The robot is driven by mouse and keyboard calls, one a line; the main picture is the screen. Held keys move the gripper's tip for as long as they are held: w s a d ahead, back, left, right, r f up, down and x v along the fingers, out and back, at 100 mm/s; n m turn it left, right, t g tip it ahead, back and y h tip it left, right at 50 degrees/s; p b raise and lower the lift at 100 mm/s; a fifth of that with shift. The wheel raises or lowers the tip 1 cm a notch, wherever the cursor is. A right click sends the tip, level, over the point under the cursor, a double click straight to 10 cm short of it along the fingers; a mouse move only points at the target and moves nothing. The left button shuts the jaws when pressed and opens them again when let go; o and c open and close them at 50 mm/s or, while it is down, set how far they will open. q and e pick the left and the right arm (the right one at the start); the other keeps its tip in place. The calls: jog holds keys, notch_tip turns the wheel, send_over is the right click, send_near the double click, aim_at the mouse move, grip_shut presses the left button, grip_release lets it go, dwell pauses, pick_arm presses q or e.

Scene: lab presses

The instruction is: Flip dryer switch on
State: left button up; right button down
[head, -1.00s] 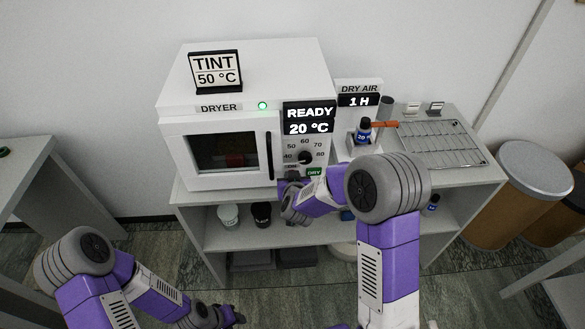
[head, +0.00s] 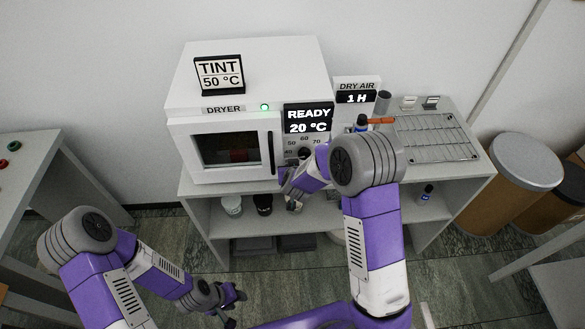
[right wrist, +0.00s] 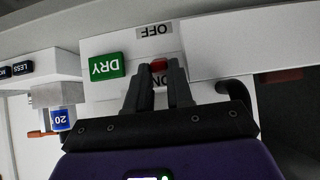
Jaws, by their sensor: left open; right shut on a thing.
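The white dryer (head: 215,104) stands on the shelf unit with its door closed. Its display (head: 309,119) reads READY 20 °C, and a green light (head: 264,107) is lit. In the right wrist view, the red dryer switch (right wrist: 159,64) sits between an OFF label and an ON label, which appear upside down. My right gripper (right wrist: 160,72) is shut on the switch; its fingers partly cover ON. In the head view my right arm hides the switch and part of the control panel. My left gripper (head: 230,299) is open and empty, low over the floor.
A TINT 50 °C sign (head: 219,75) stands on the dryer. Jars (head: 263,204) stand on the lower shelf.

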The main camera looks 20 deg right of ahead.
jog(key=c, duration=1.3)
grip_release()
jog(key=p+v, duration=0.1)
jog(key=v, duration=0.6)
jog(key=shift+s+r, duration=0.15)
jog(key=shift+s, duration=0.05)
jog(key=s+a+f+g+y+b, duration=0.1)
jog(key=s+f+g, duration=0.1)
jog(key=s+f, duration=0.45)
jog(key=s+a+f+g+y+b, duration=0.15)
jog(key=s+f, duration=0.25)
jog(key=f, duration=0.5)
jog(key=s+a+f+g+y, duration=0.1)
jog(key=s+f+g, duration=0.1)
jog(key=s, duration=0.2)
jog(key=s+a+f+g+y, duration=0.1)
jog(key=s+f, duration=0.2)
jog(key=s, duration=0.2)
jog(key=s+a+f+g+y, duration=0.1)
jog(key=s+a+f+g, duration=0.1)
jog(key=s, duration=0.3)
jog(key=shift+s+a+f+g+y, duration=0.1)
jog(key=shift+s+f+g+y, duration=0.2)
jog(key=shift+f, duration=0.35)
